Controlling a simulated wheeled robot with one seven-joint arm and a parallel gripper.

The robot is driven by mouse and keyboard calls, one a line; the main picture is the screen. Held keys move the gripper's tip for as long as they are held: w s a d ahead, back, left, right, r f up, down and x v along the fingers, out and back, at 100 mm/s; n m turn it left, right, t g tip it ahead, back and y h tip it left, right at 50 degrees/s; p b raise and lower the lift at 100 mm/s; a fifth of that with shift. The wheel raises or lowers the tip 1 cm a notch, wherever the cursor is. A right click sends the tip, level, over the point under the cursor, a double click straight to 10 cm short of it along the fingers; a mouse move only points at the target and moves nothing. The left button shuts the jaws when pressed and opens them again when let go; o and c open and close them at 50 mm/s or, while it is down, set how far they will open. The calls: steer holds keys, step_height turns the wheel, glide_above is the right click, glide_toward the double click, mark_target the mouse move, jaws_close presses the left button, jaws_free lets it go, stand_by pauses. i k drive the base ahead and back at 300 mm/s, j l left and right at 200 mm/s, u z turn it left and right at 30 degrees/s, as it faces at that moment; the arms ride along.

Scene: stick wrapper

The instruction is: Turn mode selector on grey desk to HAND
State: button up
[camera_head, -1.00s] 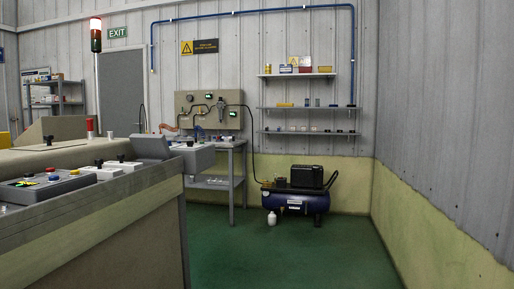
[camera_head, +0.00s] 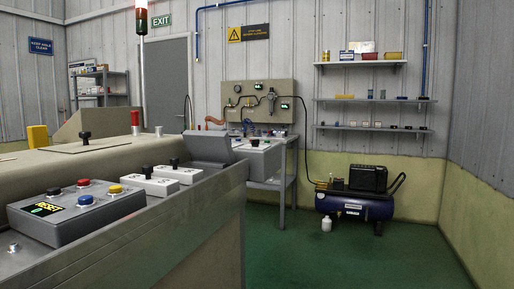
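A grey desk-like console (camera_head: 262,160) with a raised lid-like part (camera_head: 212,147) stands past the end of the machine at left. A small black knob (camera_head: 255,142) shows on its top, with a few small controls beside it. Two white boxes with black selector knobs (camera_head: 147,171) (camera_head: 174,163) sit nearer, on the machine's metal ledge. Their labels are too small to read, so I cannot tell which knob is the mode selector or where any of them points. My gripper is not in view.
A grey button box (camera_head: 78,215) with several coloured buttons and a RESET label sits on the machine's ledge (camera_head: 150,240). A workbench with a gauge panel (camera_head: 265,103) stands behind the console. A blue compressor (camera_head: 355,204) stands by the wall. The green floor (camera_head: 330,260) at right is open.

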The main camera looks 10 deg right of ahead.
mark_target(255, 143)
steer(key=i+l, duration=0.3)
steer(key=i+l+u, duration=0.15)
steer(key=i+l, duration=0.2)
steer(key=l, duration=0.15)
steer(key=i+l, duration=0.3)
steer(key=l, duration=0.15)
steer(key=u, duration=0.05)
